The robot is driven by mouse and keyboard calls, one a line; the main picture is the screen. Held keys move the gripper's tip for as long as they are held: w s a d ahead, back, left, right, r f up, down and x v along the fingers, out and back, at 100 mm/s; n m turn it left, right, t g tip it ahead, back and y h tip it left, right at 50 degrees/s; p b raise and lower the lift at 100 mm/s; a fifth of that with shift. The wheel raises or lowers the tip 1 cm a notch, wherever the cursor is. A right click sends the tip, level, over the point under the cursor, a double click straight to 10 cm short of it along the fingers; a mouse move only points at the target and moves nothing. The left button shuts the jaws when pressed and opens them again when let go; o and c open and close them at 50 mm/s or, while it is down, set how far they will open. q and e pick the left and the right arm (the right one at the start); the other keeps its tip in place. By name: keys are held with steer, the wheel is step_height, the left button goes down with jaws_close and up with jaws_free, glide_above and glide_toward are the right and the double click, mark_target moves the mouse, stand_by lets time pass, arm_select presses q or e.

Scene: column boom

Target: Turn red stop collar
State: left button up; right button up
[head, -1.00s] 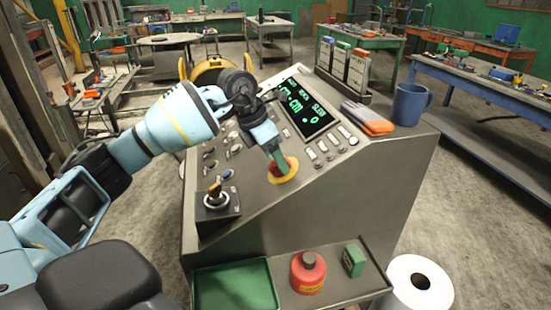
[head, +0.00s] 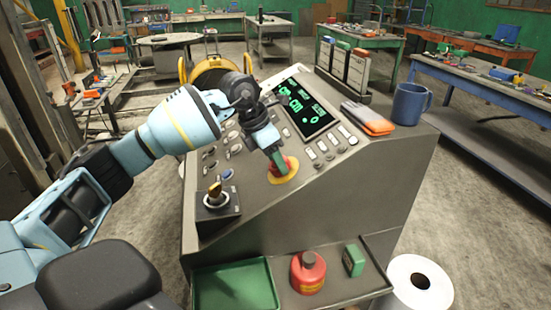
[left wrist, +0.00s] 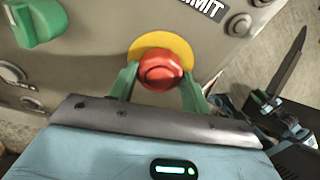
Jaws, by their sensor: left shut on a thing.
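The red stop collar (head: 291,166) sits on a round yellow plate (head: 283,180) on the sloped face of the grey console. In the left wrist view the red collar (left wrist: 160,73) shows from close up, with the yellow plate (left wrist: 158,44) behind it. My left gripper (head: 279,164) is shut on the collar, its green fingers on either side; they also show in the left wrist view (left wrist: 160,82). In the head view the fingers hide part of the collar.
A lever box (head: 217,203) is left of the collar, and push buttons (head: 320,156) and a lit display (head: 303,108) are to its right and above. A blue mug (head: 410,104) stands on the console top. A shelf below holds a red can (head: 308,272) and a green tray (head: 235,288).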

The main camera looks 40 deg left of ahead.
arm_select(q)
steer(key=m, duration=0.5)
steer(key=shift+d+y, duration=0.1)
steer(key=shift+y, duration=0.2)
steer(key=shift+s+f+m+t, duration=0.1)
steer(key=shift+m+t, duration=0.15)
steer(key=shift+m, duration=0.8)
steer(key=shift+s+m+t, duration=0.1)
steer(key=shift+m+t, duration=0.15)
steer(key=shift+m, duration=0.8)
steer(key=o, duration=1)
steer(key=shift+w+d, duration=0.1)
steer(key=shift+c, duration=0.2)
steer(key=shift+r, duration=0.2)
